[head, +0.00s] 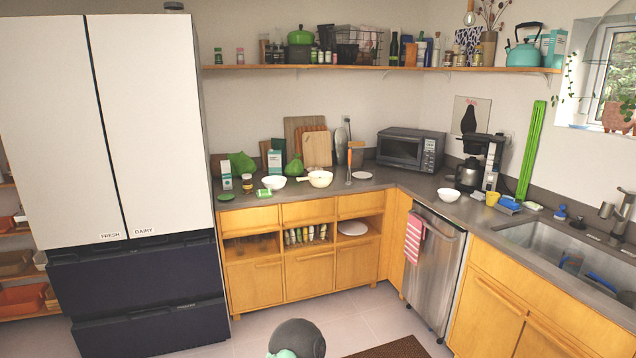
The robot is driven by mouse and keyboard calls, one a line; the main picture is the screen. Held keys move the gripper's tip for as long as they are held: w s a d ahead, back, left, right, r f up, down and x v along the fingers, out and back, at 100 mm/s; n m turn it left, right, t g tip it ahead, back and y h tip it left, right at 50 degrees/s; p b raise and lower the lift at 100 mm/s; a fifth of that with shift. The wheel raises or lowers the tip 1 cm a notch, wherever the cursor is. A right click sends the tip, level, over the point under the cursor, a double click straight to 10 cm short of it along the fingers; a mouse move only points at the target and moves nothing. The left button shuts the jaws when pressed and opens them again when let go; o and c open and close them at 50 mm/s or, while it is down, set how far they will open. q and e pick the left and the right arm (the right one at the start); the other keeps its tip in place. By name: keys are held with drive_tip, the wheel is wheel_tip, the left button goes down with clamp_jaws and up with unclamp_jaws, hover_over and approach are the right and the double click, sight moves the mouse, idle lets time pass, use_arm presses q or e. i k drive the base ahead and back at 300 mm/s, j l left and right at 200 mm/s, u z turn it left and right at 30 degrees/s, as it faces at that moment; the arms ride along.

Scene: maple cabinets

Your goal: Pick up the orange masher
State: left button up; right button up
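An orange-handled utensil, which looks like the orange masher (349,158), stands upright on the grey counter (395,184) near the back corner. Its orange part is at the top and a thin pale shaft runs down to the counter. It is between a cream pan (320,179) on its left and a white plate (362,175) on its right. Its lower end is too small to make out. Neither of my grippers shows in the head view.
A microwave (410,149) stands right of the utensil, and cutting boards (317,150) lean on the wall behind. A white bowl (273,182) is further left. A tall white and dark fridge (150,120) bounds the left. The floor (345,312) before the cabinets looks mostly clear.

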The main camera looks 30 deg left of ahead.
sight(350, 150)
drive_tip(key=i+j+u, duration=0.4)
drive_tip(key=i, duration=0.55)
drive_tip(key=i+u, duration=0.35)
drive_tip(key=i, duration=0.65)
